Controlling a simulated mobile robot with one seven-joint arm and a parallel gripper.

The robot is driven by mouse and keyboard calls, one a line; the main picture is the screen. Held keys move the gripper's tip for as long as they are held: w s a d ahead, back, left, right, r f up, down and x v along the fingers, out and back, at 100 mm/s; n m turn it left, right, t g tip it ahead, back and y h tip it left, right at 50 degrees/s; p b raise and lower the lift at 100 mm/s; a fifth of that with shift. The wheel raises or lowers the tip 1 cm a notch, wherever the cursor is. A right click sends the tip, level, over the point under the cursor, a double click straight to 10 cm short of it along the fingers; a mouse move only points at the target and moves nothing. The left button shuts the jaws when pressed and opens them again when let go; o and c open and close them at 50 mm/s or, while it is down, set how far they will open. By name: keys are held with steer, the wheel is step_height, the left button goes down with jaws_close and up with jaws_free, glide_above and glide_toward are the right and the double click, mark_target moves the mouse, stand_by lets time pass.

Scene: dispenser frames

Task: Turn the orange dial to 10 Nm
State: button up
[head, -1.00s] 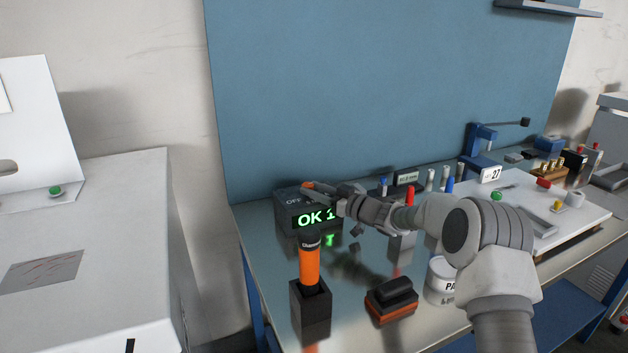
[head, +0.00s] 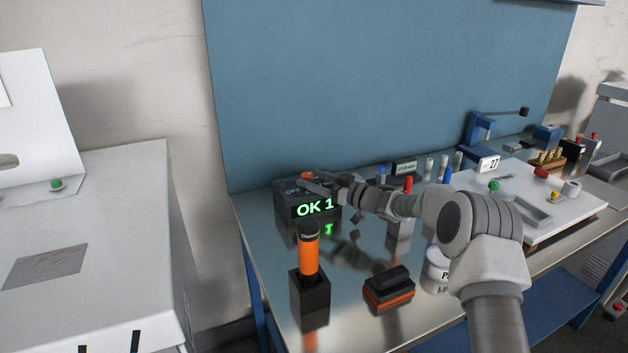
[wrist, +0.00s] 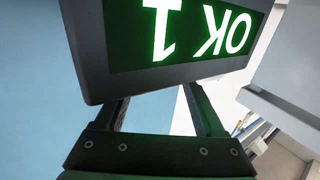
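The orange dial (head: 307,175) sits on top of a dark box (head: 283,208) near the back left of the bench. Markings beside it include "OFF"; the rest is too small or covered to read. The box's green display (head: 315,208) reads "OK 1" and shows upside down in the wrist view (wrist: 200,32). My gripper (head: 309,183) is over the box top at the dial, reaching in from the right. In the wrist view its two fingers stand apart, their tips hidden behind the box. The dial is hidden there, so I cannot tell whether the fingers touch it.
An orange-handled tool (head: 309,255) stands in a black holder (head: 310,292) in front of the box. A black and orange block (head: 389,288) and a white tub (head: 437,268) stand nearer the front. A blue panel (head: 360,90) rises behind the bench.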

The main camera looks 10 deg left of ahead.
steer(key=shift+d, duration=0.1)
steer(key=v, duration=0.7)
steer(key=shift+d, duration=0.15)
steer(key=shift+s, duration=0.1)
steer(key=s+m+t+h, duration=0.6)
steer(key=s+t, duration=0.1)
steer(key=x, duration=1.2)
steer(key=shift+a+r+b, duration=0.35)
steer(key=shift+a+r, duration=0.05)
steer(key=shift+a, duration=0.05)
jaws_close()
